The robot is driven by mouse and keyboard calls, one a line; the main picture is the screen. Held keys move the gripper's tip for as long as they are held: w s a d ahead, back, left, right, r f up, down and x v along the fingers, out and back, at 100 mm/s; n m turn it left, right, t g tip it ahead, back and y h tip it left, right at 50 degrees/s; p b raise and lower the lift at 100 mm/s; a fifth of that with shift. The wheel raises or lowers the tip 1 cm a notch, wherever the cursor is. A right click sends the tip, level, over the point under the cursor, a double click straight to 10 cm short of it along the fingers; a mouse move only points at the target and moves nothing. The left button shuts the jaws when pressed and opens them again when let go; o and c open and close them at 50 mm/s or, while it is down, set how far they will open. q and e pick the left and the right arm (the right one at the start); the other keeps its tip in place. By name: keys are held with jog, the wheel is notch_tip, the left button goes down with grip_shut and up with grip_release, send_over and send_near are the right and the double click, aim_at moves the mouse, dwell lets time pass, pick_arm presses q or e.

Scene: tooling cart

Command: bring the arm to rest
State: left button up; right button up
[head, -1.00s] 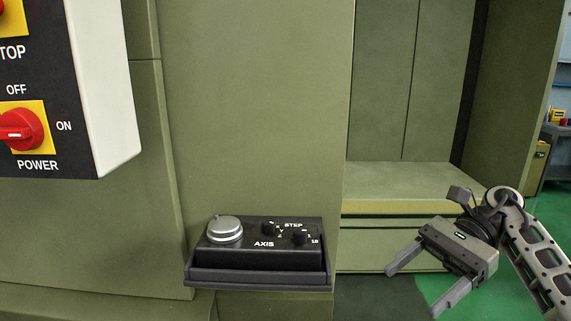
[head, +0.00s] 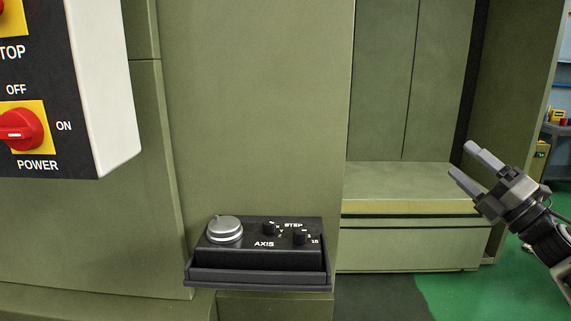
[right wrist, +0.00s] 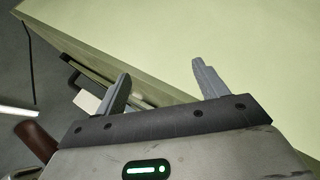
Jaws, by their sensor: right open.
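My right gripper (head: 468,164) is at the right side of the head view, in front of the open bay of the green machine. Its fingers point up and to the left. In the right wrist view its two fingers (right wrist: 160,80) stand apart with nothing between them. It is open and empty, well to the right of the control pendant. My left gripper is in neither view.
A black pendant (head: 258,258) with a silver dial and small knobs sits on a shelf at the machine's front. A control box (head: 108,90) with a red power switch (head: 22,130) is at upper left. Green floor (head: 470,300) shows at lower right.

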jog(key=w+d+f+m+g+h, duration=0.15)
jog(key=d+f+m+h, duration=0.35)
jog(key=d+m+h, duration=0.65)
jog(key=w+d+f+m+g+h, duration=0.15)
jog(key=d+f+m+h, duration=0.4)
jog(key=m, duration=1.05)
jog(key=s+a+f+n+g+y, duration=0.15)
jog(key=s+a+f, duration=0.25)
jog(key=a+f, duration=0.65)
jog(key=s+a+f+n+g+y, duration=0.15)
jog(key=s+a+f, duration=0.35)
jog(key=a+f, duration=0.5)
jog(key=s+a+f+m+g+y, duration=0.1)
jog(key=s+a+f, duration=0.2)
jog(key=s+a, duration=0.2)
jog(key=s+a+f+m+g+y, duration=0.1)
jog(key=s+a+f, duration=0.3)
jog(key=s, duration=0.7)
jog(key=s+a+f+m+g+y, duration=0.1)
jog(key=s+a+f+y, duration=0.1)
jog(key=s+a, duration=0.5)
jog(key=shift+s+a+f, duration=0.25)
jog(key=shift+s+f, duration=0.55)
